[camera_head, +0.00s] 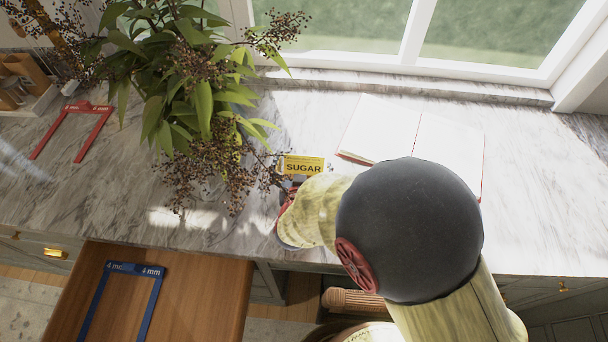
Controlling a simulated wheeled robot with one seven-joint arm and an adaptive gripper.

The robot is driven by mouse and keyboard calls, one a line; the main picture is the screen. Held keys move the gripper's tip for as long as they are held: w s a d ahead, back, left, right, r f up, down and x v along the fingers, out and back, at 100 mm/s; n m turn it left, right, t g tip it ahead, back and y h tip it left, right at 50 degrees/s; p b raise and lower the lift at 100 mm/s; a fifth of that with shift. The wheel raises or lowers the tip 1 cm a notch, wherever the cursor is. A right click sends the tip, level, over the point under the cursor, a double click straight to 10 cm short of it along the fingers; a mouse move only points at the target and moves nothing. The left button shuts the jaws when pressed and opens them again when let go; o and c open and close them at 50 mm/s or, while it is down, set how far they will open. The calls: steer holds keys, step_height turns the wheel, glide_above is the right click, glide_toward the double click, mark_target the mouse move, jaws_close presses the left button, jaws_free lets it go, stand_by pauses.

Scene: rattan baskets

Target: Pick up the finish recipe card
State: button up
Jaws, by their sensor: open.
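I cannot tell any card as the finish recipe card. A small yellow card or label reading "SUGAR" (303,166) shows on the marble counter, just beyond the end of my arm. My gripper (287,210) is at the counter's front part, just below the yellow label in the picture. It is open, but my wrist and forearm hide most of it and whatever lies under it. I cannot tell whether it touches anything.
A leafy plant with dark berries (200,100) stands left of my gripper, its sprigs close by. An open book (450,140) lies behind my arm. A red frame (88,106) lies at far left. A blue frame (135,268) lies on a wooden surface (205,300) below the counter.

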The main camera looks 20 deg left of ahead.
steer(key=shift+x, duration=0.9)
steer(key=shift+c, duration=0.4)
steer(key=c, duration=0.8)
steer(key=shift+r, duration=0.15)
steer(key=shift+c, duration=0.2)
